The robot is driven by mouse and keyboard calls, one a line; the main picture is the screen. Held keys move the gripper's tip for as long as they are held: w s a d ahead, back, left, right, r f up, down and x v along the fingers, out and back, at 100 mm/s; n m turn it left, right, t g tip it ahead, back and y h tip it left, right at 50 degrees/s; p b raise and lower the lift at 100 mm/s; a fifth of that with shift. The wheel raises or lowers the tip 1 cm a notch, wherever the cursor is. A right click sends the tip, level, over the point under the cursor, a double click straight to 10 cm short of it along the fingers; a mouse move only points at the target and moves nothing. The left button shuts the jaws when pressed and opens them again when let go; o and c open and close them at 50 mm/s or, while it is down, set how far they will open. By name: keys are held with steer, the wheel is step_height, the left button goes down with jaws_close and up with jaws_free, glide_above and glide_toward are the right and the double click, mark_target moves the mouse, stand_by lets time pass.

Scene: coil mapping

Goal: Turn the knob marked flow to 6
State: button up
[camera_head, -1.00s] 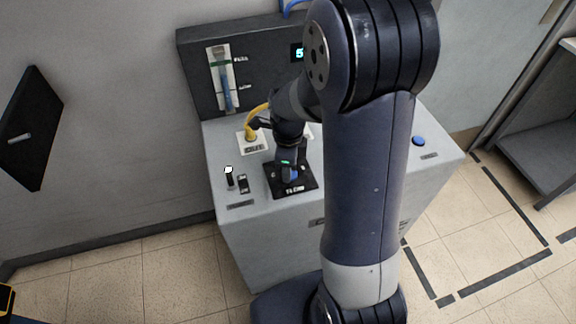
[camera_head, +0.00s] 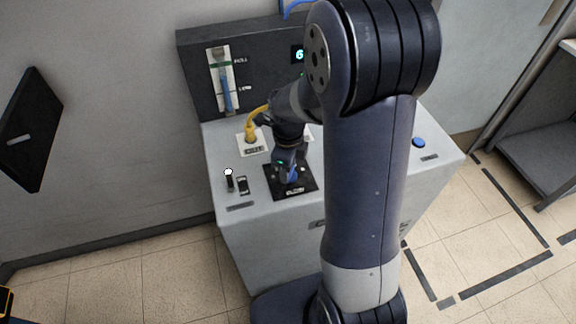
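The knob (camera_head: 292,177) is blue and sits on a black plate (camera_head: 304,188) on the grey console top. The plate's label is too small to read surely. My gripper (camera_head: 289,176) points down over the knob, with its fingers at it. My wrist hides most of the knob, and I cannot tell how far the fingers are closed. A small display (camera_head: 300,55) on the upright panel shows a cyan digit that looks like 6; my arm covers its right part.
A yellow cable plug (camera_head: 250,131) stands in a white plate behind the knob. A toggle switch (camera_head: 229,180) is at the left, and a blue button (camera_head: 418,142) at the right. A level gauge (camera_head: 223,80) is on the black panel (camera_head: 196,60).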

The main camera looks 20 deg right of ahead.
steer(key=o, duration=0.4)
steer(key=shift+r, duration=0.1)
step_height(320, 180, up, 11)
steer(key=shift+f, duration=0.2)
stand_by(0.4)
step_height(320, 180, down, 11)
steer(key=shift+r, duration=0.1)
stand_by(0.4)
stand_by(0.4)
